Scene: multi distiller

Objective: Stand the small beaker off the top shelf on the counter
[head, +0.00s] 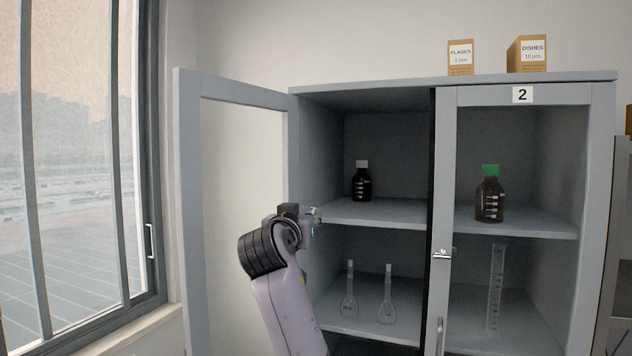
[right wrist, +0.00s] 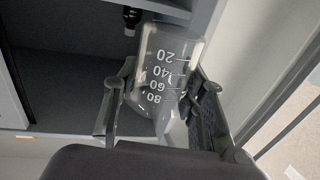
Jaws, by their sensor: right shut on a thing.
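The small beaker (right wrist: 165,65) is clear glass with white markings from 20 to 80. In the right wrist view it sits between the two fingers of my right gripper (right wrist: 160,100), which is shut on it. That view is upside down, and the beaker looks roughly upright in it. In the head view my right gripper (head: 310,219) is in front of the open left side of the cabinet, near the level of the upper shelf (head: 385,213). The beaker cannot be made out there. The counter and my left gripper are not in view.
A dark bottle with a white cap (head: 361,183) stands on the upper shelf. Two flasks (head: 386,300) stand below. The left glass door (head: 187,200) is open beside my arm. The right door (head: 443,190) is shut, with a green-capped bottle (head: 490,198) and a cylinder (head: 495,288) behind it.

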